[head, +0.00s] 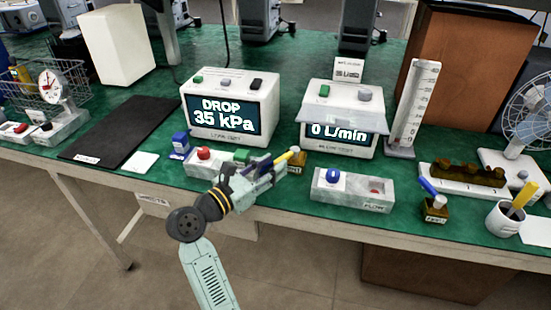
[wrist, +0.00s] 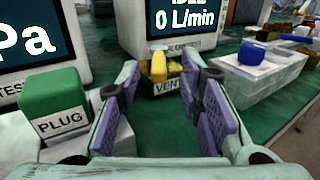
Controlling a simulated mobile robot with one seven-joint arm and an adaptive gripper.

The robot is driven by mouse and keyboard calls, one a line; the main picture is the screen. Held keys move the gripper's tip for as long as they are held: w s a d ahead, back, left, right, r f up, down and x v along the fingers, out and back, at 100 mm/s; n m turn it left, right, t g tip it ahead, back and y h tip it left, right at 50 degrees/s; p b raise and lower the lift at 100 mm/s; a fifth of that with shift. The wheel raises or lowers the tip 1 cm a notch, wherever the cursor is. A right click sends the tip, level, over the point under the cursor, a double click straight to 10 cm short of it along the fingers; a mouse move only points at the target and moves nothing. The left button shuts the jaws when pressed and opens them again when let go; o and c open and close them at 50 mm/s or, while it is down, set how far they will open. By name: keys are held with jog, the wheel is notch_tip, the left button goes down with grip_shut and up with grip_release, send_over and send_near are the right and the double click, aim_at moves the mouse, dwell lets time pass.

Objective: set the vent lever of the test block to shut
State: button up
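The test block (head: 198,168) is a grey block on the green bench, with a red knob and a green plug on it. The yellow vent lever (head: 284,157) is at its right end; in the wrist view the lever (wrist: 158,66) stands above the VENT label (wrist: 168,87). My gripper (head: 270,171) is open in front of the lever. In the wrist view, its purple-padded fingers (wrist: 172,100) stand apart on either side, with the lever just ahead between them and nothing held. I cannot tell the lever's setting or whether a finger touches it.
The green PLUG (wrist: 55,105) is close to my left finger. The flow block (head: 352,192) with a blue knob lies to the right. The leak tester (head: 232,107) reads DROP 35 kPa; the flow meter (head: 340,120) reads 0 L/min.

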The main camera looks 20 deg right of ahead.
jog(key=shift+x, duration=1.1)
jog(key=shift+c, duration=0.5)
grip_shut()
